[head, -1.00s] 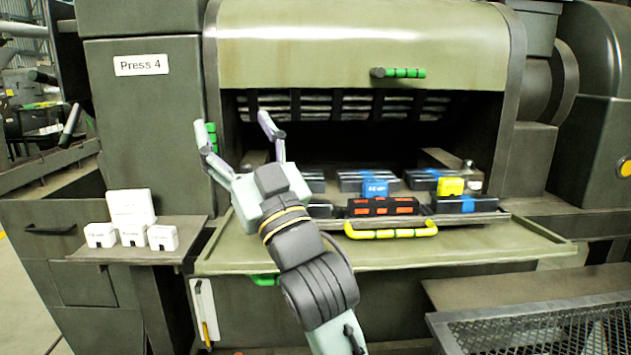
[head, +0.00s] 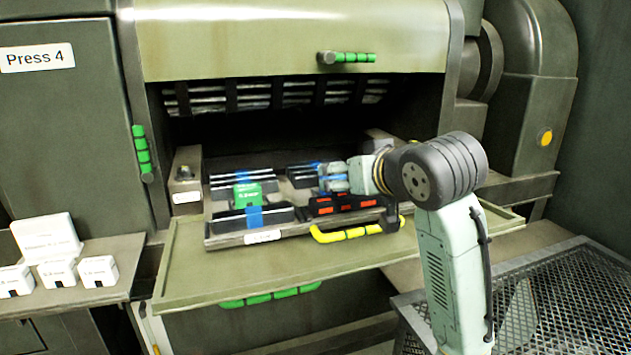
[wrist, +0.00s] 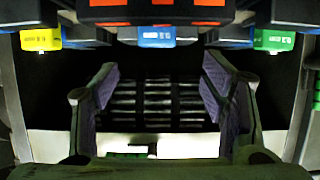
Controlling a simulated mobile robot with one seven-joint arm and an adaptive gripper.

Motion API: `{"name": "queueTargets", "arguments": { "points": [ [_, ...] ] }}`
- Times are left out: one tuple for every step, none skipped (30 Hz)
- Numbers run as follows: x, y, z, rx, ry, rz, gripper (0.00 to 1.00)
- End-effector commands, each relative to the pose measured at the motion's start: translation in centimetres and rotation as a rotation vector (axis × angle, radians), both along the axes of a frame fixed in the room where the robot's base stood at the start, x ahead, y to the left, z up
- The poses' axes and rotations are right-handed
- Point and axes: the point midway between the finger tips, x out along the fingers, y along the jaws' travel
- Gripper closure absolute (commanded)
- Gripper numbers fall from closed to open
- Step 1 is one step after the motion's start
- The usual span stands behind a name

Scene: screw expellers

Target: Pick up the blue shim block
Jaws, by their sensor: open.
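The blue shim block (wrist: 156,36) shows near the top middle of the wrist view, between a yellow block (wrist: 41,39) on the left and a green block (wrist: 274,41) on the right. My gripper (wrist: 160,78) is open and empty. Its two fingers stand apart below the blue block in that picture, not around it. In the head view my gripper (head: 336,178) reaches over the tray from the right. It covers the blue block's area, so I cannot clearly make out the block there. The green block also shows in the head view (head: 248,192).
The tray (head: 225,241) holds black bars with blue bands and a black-and-red piece (head: 343,205), behind a yellow handle (head: 354,233). The press cover (head: 290,38) hangs above the opening. White boxes (head: 62,262) stand on the left shelf. A mesh surface (head: 560,300) lies right.

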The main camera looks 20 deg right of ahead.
Motion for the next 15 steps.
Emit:
{"name": "queueTargets", "arguments": {
  "points": [
    [0.9, 0.1, -0.3, 0.002, 0.003, 0.001, 0.33],
    [1.4, 0.1, -0.5, 0.001, 0.003, 0.003, 0.33],
    [2.0, 0.1, -0.7, 0.002, 0.003, 0.001, 0.33],
    [2.3, 0.1, -0.9, 0.002, 0.002, 0.001, 0.33],
    [2.7, 0.1, -1.0, 0.001, 0.001, 0.003, 0.33],
    [3.1, 0.2, -1.2, 0.0, 0.001, 0.003, 0.33],
    [3.3, 0.2, -1.3, 0.0, 0.0, 0.002, 0.33],
    [3.5, 0.2, -1.4, 0.0, -0.001, 0.002, 0.33],
    [3.7, 0.2, -1.4, 0.0, -0.002, 0.001, 0.33],
    [3.9, 0.1, -1.5, 0.0, -0.001, 0.001, 0.33],
    [4.1, 0.1, -1.6, 0.0, 0.0, 0.001, 0.33],
    [4.5, 0.1, -1.7, 0.001, 0.001, 0.002, 0.33],
    [4.9, 0.0, -1.8, 0.002, 0.001, 0.001, 0.33],
    [5.3, 0.0, -2.0, 0.002, 0.002, 0.001, 0.33],
    [5.9, -0.1, -2.2, 0.001, 0.001, 0.002, 0.33]
  ]
}}
